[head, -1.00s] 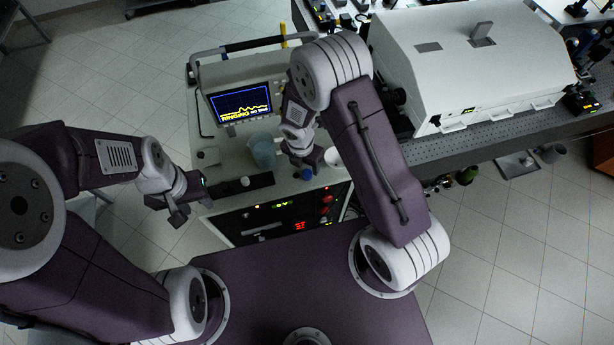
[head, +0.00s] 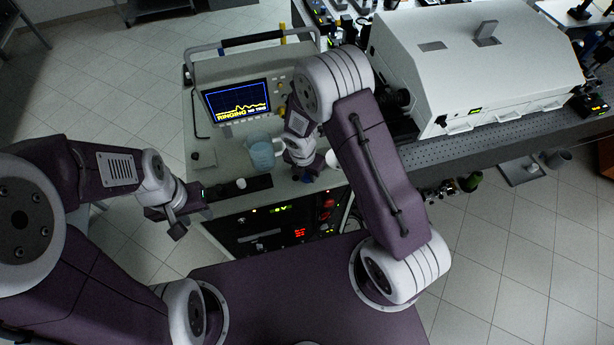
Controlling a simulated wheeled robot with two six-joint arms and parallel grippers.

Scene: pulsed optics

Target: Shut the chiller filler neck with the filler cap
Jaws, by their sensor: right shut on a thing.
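My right gripper (head: 304,167) is low over the right front part of the cart top. It is shut on a small blue piece, seemingly the filler cap (head: 308,176), which is largely hidden by the fingers. A short white cylinder (head: 332,159) stands just right of that gripper, partly behind my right arm. It may be the filler neck, but I cannot tell for sure. The chiller appears to be the unit with the dark front panel (head: 272,233) and lit readouts. My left gripper (head: 190,218) is open and empty by the cart's left front corner.
A light blue jug (head: 262,154) stands just left of my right gripper. An oscilloscope (head: 236,101) is behind it. A black strip (head: 222,190) with a small white piece (head: 241,184) lies at the front. An optical table (head: 470,146) with a large white housing (head: 470,60) is at the right.

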